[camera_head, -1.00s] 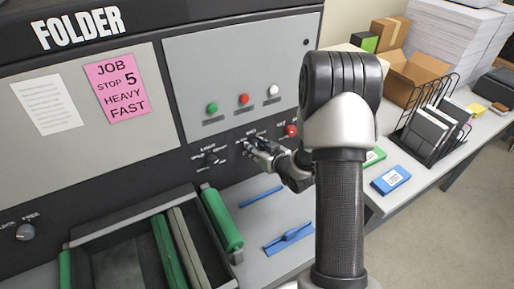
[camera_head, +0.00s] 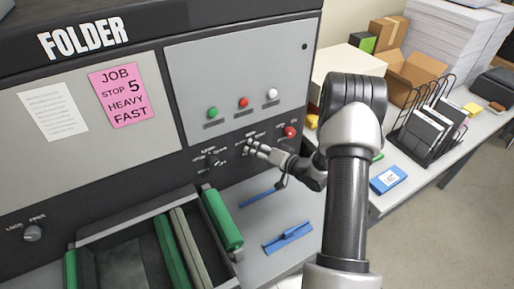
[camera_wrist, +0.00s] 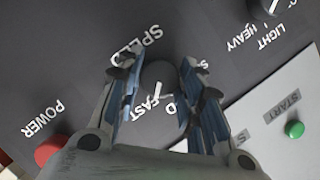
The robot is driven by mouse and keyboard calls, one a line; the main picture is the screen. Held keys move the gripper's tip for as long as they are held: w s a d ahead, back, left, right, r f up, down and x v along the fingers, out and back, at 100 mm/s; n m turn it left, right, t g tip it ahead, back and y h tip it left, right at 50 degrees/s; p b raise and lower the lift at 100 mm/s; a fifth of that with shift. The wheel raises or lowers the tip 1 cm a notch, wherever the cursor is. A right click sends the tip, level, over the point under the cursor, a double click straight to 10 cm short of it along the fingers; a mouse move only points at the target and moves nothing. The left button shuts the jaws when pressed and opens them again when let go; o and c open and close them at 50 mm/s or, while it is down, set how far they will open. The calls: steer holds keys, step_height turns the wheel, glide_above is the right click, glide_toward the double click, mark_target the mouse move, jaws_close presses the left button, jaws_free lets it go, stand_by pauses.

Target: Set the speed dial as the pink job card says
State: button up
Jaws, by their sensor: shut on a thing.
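The pink job card (camera_head: 122,95) on the folder's front reads "JOB STOP 5 HEAVY FAST". The dark round speed dial (camera_wrist: 158,76) sits below the word SPEED in the wrist view, with a white pointer mark on its lower side. The word FAST and a partly hidden label ending in D are near the mark; I cannot tell exactly which label it meets. My gripper (camera_wrist: 157,82) is at the panel, its two fingers on either side of the dial, shut on it. In the head view my gripper (camera_head: 254,149) covers the dial.
A light/heavy dial (camera_wrist: 270,5) and a red power button (camera_wrist: 52,149) flank the speed dial. Green (camera_head: 212,112), red (camera_head: 243,102) and white (camera_head: 272,94) buttons sit above. A feed tray with green rollers (camera_head: 222,220) is below. Blue tools lie on the bench.

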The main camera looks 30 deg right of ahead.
steer(key=shift+m+t+y, duration=0.3)
steer(key=shift+m+y, duration=0.1)
steer(key=shift+m, duration=0.5)
steer(key=o, duration=1)
steer(key=shift+o, duration=0.2)
steer(key=v, duration=1.2)
steer(key=shift+d+f, duration=0.1)
steer(key=shift+d, duration=0.05)
